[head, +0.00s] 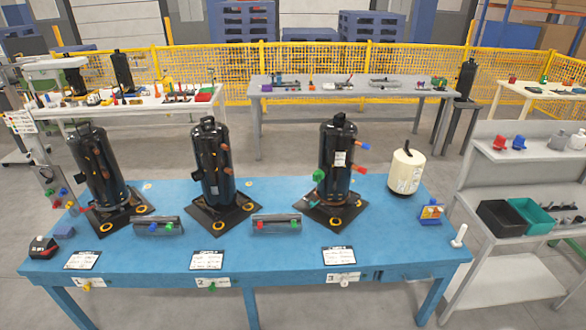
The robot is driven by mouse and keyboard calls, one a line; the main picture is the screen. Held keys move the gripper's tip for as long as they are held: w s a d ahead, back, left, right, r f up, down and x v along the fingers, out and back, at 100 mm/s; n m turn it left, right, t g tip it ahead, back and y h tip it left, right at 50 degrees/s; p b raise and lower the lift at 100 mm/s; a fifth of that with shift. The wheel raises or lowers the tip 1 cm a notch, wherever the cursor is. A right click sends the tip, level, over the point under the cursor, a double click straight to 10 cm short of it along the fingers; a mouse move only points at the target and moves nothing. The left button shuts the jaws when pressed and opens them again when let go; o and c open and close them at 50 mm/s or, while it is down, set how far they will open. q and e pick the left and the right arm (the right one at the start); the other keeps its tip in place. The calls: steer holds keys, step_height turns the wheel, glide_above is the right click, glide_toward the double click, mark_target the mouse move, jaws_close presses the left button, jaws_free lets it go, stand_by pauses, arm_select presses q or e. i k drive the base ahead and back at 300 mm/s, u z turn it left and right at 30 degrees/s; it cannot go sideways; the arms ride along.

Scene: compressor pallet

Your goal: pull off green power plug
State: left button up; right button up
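A green plug (318,175) sits on the left side of the right-hand black compressor (337,150), low on its body. A blue plug (364,146) and a red plug (360,171) stick out from this compressor's right side. Another green piece (294,225) and a red piece lie in a grey holder (277,223) left of that compressor. Which green piece is the power plug is not marked. Neither of my grippers shows in the head view.
The compressors stand on dark square bases on a blue table (230,252). A middle compressor (212,160) and a left one (98,170) stand beside it. A cream cylinder (405,170) is at the right. Paper cards lie along the front edge, with clear table between.

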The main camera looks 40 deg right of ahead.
mark_target(319, 174)
steer(key=z, duration=0.3)
steer(key=i, duration=0.95)
steer(key=z, duration=1.05)
steer(key=i, duration=0.5)
steer(key=z, duration=0.4)
